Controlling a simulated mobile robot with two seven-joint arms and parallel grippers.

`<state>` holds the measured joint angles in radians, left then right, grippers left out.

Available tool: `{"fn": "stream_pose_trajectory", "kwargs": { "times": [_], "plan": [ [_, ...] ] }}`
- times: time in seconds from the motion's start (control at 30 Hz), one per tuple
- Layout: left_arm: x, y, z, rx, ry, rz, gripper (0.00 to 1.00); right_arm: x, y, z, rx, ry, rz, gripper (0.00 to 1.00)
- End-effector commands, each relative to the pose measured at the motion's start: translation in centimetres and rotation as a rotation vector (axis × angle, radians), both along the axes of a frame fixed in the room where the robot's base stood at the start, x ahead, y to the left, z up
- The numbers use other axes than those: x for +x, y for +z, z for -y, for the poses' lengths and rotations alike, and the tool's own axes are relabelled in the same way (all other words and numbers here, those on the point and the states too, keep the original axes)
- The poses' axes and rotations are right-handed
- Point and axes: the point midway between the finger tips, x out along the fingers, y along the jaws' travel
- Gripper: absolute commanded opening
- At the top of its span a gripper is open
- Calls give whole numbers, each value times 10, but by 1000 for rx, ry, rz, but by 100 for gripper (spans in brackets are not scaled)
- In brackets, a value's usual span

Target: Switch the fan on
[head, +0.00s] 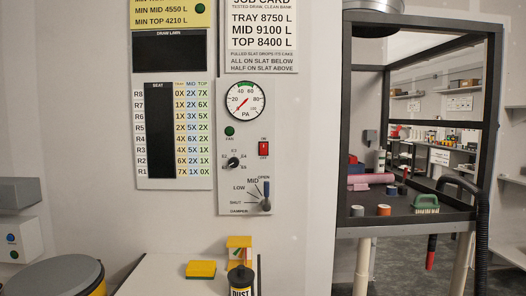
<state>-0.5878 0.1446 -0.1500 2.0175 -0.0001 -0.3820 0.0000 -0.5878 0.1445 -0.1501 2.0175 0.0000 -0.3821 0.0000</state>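A grey control panel (231,190) hangs on the wall in the middle of the head view. A red switch (263,149) in a pale plate sits on its right side; its small markings are too small to read surely. A round lamp (230,131), dark green, sits to its left above a small label that seems to read FAN. A black selector knob (233,162) and a damper lever (266,196) sit lower. Neither of my grippers is in view.
A dark-framed enclosure (341,130) stands right, with a black hose (482,230).

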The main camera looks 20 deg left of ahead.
Motion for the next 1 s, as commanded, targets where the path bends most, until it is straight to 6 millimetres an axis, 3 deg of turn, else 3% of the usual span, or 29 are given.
{"fn": "stream_pose_trajectory", "kwargs": {
  "times": [0.17,0.47,1.0],
  "plan": [
    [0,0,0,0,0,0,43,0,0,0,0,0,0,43],
    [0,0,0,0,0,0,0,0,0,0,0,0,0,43],
    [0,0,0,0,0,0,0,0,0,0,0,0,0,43]
  ]
}}
